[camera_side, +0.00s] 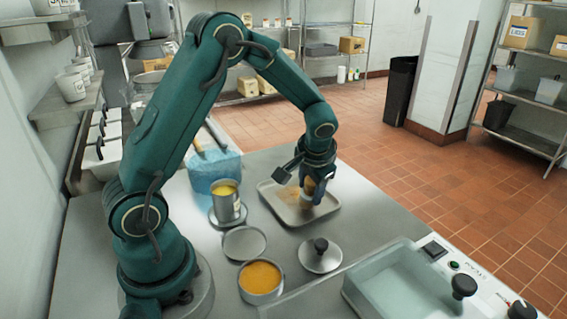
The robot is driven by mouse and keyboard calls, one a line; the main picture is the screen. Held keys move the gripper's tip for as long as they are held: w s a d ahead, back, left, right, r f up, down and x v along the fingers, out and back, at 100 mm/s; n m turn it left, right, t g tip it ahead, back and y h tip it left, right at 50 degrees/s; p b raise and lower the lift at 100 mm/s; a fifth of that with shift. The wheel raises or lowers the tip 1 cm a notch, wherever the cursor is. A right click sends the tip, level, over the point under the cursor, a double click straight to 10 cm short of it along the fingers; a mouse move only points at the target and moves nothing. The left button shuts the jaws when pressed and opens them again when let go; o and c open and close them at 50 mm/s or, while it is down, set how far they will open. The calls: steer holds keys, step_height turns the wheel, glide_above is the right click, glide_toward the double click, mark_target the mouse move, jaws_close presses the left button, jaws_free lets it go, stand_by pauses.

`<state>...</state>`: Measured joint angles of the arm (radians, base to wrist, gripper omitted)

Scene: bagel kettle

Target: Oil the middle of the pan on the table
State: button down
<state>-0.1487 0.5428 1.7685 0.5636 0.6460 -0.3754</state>
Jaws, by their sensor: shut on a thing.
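The pan (327,208) is a shallow grey rectangular tray lying flat on the metal table. A brownish-yellow patch shows on its floor, left of my gripper. My gripper (312,192) is over the middle to right part of the pan, pointing down. It is shut on a small pale and orange thing (306,196), perhaps a brush. The fingers hide most of it, and I cannot tell whether its lower end touches the pan. A metal pot of yellow liquid (226,203) stands left of the pan on a round plate.
An orange-filled round tin (260,279), an empty round dish (244,243) and a knobbed lid (320,256) lie in front of the pan. A blue tub (213,168) with handles sticking out stands behind the pot. A glass-lidded machine (405,290) fills the front right.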

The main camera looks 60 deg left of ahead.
steer(key=shift+d, duration=0.9)
steer(key=shift+s+d, duration=0.1)
steer(key=shift+d, duration=0.1)
steer(key=shift+s, duration=0.45)
steer(key=shift+s+a, duration=0.2)
steer(key=shift+a, duration=5.15)
steer(key=shift+w+d, duration=0.15)
steer(key=shift+d, duration=2.45)
steer(key=shift+w+d, duration=0.1)
steer(key=shift+d, duration=2.5)
steer(key=shift+d+r, duration=0.15)
steer(key=shift+r, duration=3.9)
